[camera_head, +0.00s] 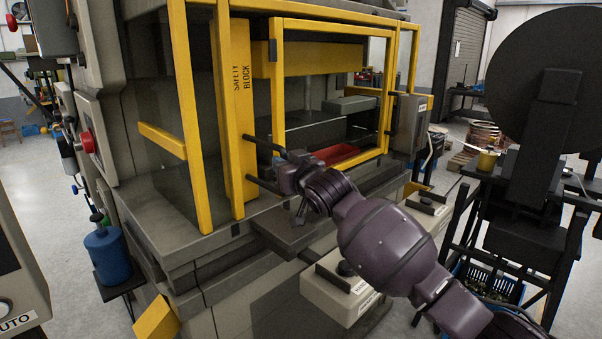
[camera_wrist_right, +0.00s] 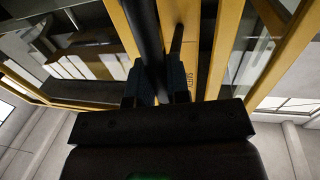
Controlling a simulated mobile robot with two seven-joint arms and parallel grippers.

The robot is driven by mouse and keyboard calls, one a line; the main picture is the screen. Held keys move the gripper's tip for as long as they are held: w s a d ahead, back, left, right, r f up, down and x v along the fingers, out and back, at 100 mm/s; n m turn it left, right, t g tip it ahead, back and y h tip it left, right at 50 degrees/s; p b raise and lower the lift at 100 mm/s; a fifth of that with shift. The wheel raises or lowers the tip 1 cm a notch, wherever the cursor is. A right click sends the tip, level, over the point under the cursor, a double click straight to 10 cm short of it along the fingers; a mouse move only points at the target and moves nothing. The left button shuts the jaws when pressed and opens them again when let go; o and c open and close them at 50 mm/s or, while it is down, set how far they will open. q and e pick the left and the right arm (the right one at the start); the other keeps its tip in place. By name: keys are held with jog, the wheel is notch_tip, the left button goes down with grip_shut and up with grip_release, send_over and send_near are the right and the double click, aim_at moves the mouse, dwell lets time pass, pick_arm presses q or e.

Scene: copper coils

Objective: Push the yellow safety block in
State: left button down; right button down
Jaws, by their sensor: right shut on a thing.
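The yellow safety block (camera_head: 240,110) stands upright in the press's front frame, its black lettering facing out. Two black handle rods stick out from its right side; the lower rod (camera_head: 264,186) ends at my right gripper. My right gripper (camera_head: 283,176) is shut on the black handle. In the right wrist view, my gripper's fingers (camera_wrist_right: 155,82) close around a dark bar (camera_wrist_right: 146,35), with the yellow block (camera_wrist_right: 204,50) just beyond. The exact contact is partly hidden by the gripper. My left gripper is out of view.
The press's yellow guard frame (camera_head: 189,120) and a right-hand guard window (camera_head: 333,24) surround the block. A grey ledge (camera_head: 180,225) runs below. A control box (camera_head: 335,290) sits under my right arm. A black reel stand (camera_head: 545,120) is at right.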

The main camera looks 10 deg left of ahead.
jog(key=shift+s+a+x, duration=0.1)
jog(key=shift+x, duration=0.6)
jog(key=shift+s+a+x, duration=0.1)
jog(key=shift+x, duration=0.65)
jog(key=shift+r, duration=0.25)
jog(key=c, duration=1.5)
grip_release()
jog(key=o, duration=0.4)
jog(key=shift+w+a, duration=0.1)
jog(key=shift+a, duration=0.15)
jog(key=shift+d, duration=0.15)
jog(key=shift+d, duration=0.1)
jog(key=b+v, duration=0.1)
jog(key=v, duration=0.9)
jog(key=shift+s+d, duration=0.2)
jog(key=shift+s, duration=0.15)
